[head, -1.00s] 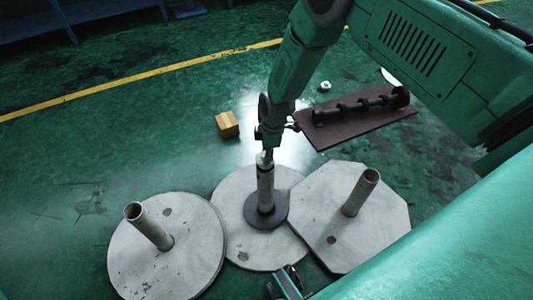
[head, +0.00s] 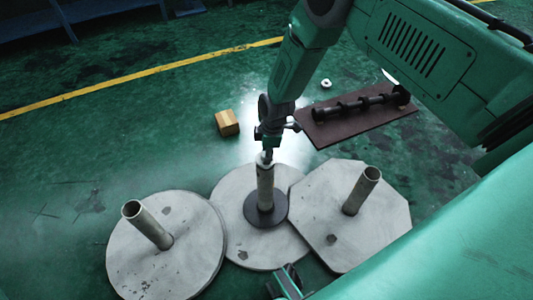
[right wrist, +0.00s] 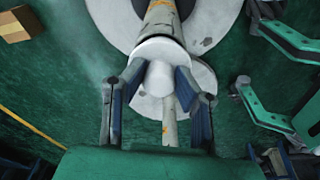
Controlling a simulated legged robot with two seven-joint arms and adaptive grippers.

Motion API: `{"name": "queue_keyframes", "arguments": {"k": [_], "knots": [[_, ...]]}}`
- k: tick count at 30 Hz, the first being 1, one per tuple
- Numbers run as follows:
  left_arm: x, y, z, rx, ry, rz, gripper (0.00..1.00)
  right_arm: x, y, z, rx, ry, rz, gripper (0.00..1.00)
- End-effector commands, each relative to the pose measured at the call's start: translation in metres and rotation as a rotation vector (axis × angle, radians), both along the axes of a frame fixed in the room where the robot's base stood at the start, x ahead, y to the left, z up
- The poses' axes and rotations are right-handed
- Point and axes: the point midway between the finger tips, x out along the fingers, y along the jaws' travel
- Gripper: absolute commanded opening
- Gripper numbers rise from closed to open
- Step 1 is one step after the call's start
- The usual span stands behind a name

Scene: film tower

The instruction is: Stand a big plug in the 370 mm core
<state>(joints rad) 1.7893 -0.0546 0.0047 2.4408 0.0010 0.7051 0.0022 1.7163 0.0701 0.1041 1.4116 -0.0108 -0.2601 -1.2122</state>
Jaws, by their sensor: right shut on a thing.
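A pale core (head: 265,190) stands upright on the middle round disc, with a dark ring around its foot. My right gripper (head: 266,155) is directly over its top end, pointing down. In the right wrist view its two fingers (right wrist: 158,88) are shut on a white plug (right wrist: 160,50). The plug is wide and round, and lines up with the speckled tube of the core (right wrist: 161,18). The plug is at the core's mouth; how deep it sits is hidden. No mark shows the core's length.
Two more open tubes stand on a round plate (head: 193,265) at left and an eight-sided plate (head: 385,235) at right. A cardboard box (head: 227,123), a brown mat (head: 340,132) with a dark shaft (head: 360,104), and a small white ring (head: 326,83) lie behind. The left floor is clear.

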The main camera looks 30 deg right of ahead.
Motion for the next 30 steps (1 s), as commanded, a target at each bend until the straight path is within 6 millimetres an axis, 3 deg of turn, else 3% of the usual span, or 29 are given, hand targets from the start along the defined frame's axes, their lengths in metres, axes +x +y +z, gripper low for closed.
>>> {"name": "queue_keyframes", "arguments": {"k": [18, 19, 21, 30], "knots": [[0.000, 0.000, -0.010, 0.000, 0.000, 0.000, 0.40, 0.000, 0.000, -0.013, 0.000, 0.000, 0.000, 0.00], [0.000, 0.000, -0.010, 0.000, 0.000, 0.000, 0.40, 0.000, 0.000, -0.013, 0.000, 0.000, 0.000, 0.32], [0.000, 0.000, -0.009, 0.000, 0.000, 0.000, 0.40, 0.000, 0.000, -0.012, 0.000, 0.000, 0.000, 0.50], [-0.001, 0.000, -0.009, 0.000, -0.002, 0.000, 0.40, 0.000, 0.000, -0.011, 0.000, 0.000, 0.000, 0.50]]}}
